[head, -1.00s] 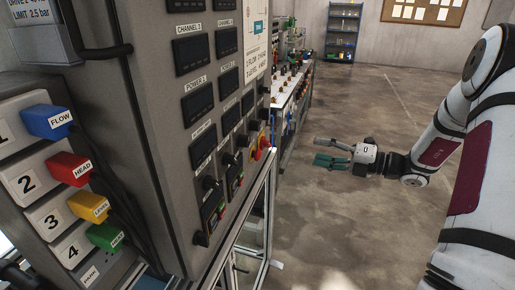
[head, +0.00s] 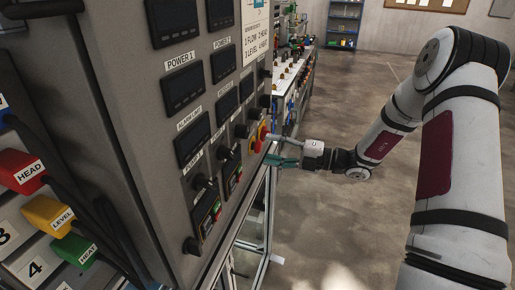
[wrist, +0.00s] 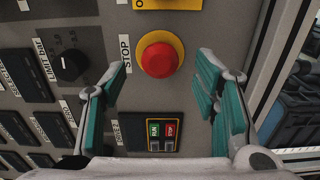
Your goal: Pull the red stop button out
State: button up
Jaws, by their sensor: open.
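The red stop button (wrist: 159,60) is a round mushroom head on a yellow surround, beside a white STOP label (wrist: 125,53) on the grey panel. In the head view the stop button (head: 262,134) shows at the panel's right edge. My gripper (wrist: 164,85) is open and empty in the wrist view, with a teal-padded finger on each side below the button. In the head view my gripper (head: 272,149) is close to the panel face, just right of and below the button. Whether a fingertip touches the panel cannot be told.
A black knob (wrist: 70,65) sits left of the button. A green and red switch block (wrist: 161,131) lies below it, between the fingers. Coloured plugs such as the yellow one (head: 48,215) stick out at left. Open floor (head: 350,225) lies right of the panel.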

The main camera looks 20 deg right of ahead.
aim_at(261, 147)
jog(key=shift+x, duration=1.8)
